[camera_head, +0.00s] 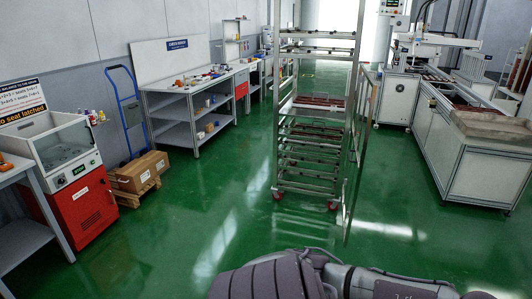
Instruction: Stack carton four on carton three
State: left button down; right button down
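Brown cardboard cartons (131,179) sit low on a small wooden pallet (148,190) at the left, beside the blue hand truck. They are small in the picture, and I cannot tell which is carton three or carton four. Neither of my grippers shows in the head view. Only grey padded parts of my own body show at the bottom edge.
A tall wheeled rack (312,128) stands in the middle. A blue hand truck (128,112) leans by the wall. A red-fronted cabinet (88,208) and a workbench (190,105) line the left. A white machine (470,165) stands right. Green floor (215,190) is clear between.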

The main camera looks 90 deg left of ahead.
aim_at(134, 167)
jog(key=j+u, duration=0.1)
jog(key=u, duration=3.25)
jog(key=i+u, duration=0.1)
jog(key=i, duration=6.05)
